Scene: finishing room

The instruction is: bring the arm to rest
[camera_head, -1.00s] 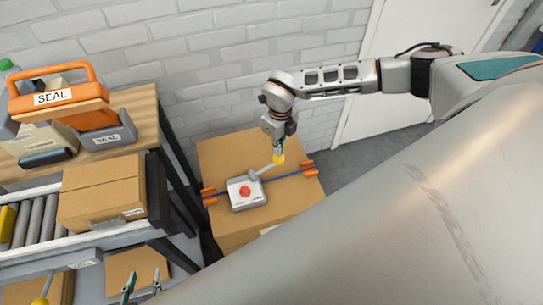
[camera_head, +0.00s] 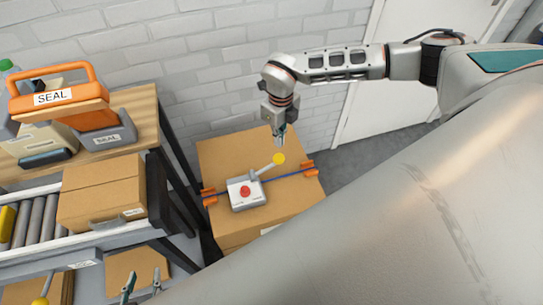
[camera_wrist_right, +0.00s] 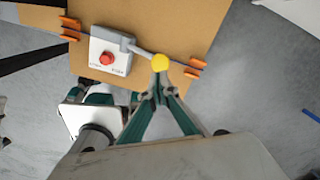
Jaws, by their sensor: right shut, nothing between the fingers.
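My right gripper (camera_head: 279,139) hangs from the right arm above the large cardboard box. Its fingers are shut with nothing between them, and they show from behind in the right wrist view (camera_wrist_right: 160,78). Just beyond the fingertips is the yellow knob (camera_head: 278,158) of a lever on a grey device (camera_head: 246,193) with a red button. In the head view a small gap shows between fingertips and knob. My left gripper (camera_head: 142,284) shows only its two fingertips at the bottom edge, set apart and empty.
The device sits on a blue strap between orange corner pieces (camera_head: 308,168) on the large box (camera_head: 227,153). At left are a roller conveyor with a closed carton (camera_head: 100,192) and a wooden shelf holding an orange SEAL tool (camera_head: 57,97). A white brick wall stands behind.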

